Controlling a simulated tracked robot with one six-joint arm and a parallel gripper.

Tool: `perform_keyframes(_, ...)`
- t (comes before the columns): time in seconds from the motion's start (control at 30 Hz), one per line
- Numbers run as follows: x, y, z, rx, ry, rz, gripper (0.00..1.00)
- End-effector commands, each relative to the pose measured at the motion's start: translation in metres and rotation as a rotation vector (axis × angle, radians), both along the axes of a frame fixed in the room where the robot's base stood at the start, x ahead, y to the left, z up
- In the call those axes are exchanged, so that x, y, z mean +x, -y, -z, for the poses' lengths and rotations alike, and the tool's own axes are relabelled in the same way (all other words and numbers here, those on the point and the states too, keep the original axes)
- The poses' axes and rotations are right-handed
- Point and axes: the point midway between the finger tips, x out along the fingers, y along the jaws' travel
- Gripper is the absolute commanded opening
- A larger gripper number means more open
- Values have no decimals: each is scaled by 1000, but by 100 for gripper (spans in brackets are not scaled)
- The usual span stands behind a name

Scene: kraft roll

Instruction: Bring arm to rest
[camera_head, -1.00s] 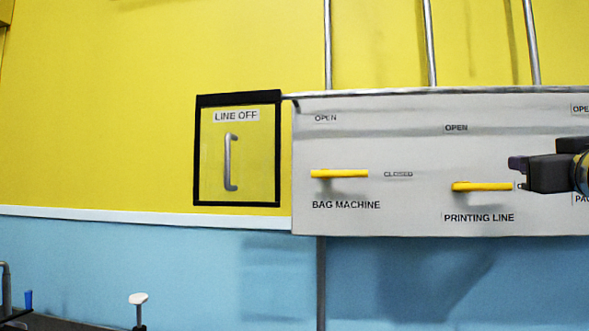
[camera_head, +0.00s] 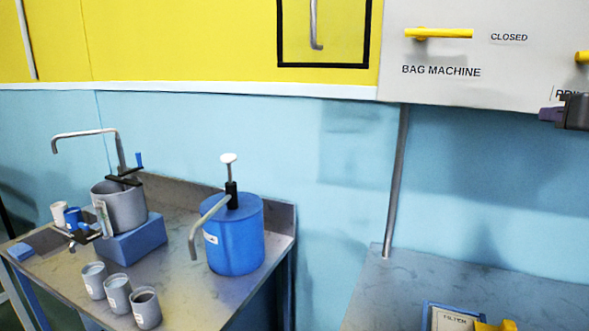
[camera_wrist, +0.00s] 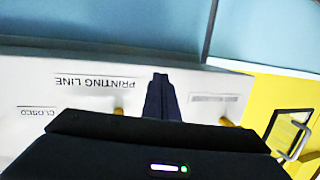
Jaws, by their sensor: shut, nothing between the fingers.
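My gripper (camera_head: 566,112) is at the right edge of the head view, just below the white valve panel's (camera_head: 548,30) lower part. Only its dark end shows there; the rest of the arm is out of frame. In the wrist view my gripper (camera_wrist: 162,82) points at the panel, its two dark fingers together and nothing between them. The panel's printing line label (camera_wrist: 98,81) appears upside down beside the fingers.
A yellow bag machine handle (camera_head: 440,33) lies level on the panel. A framed door (camera_head: 340,50) is left of it. Below, a bench (camera_head: 185,275) holds a blue pump drum (camera_head: 237,240), a grey pot (camera_head: 124,210) and several grey cups. A grey table (camera_head: 400,290) stands lower right.

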Motion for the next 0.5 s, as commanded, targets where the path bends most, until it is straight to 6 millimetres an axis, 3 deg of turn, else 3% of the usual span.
perform_keyframes(0.23, 36, -57, 65, 70, -134, -107, 0)
perform_keyframes(0.5, 47, -127, 118, 112, -266, -196, 0)
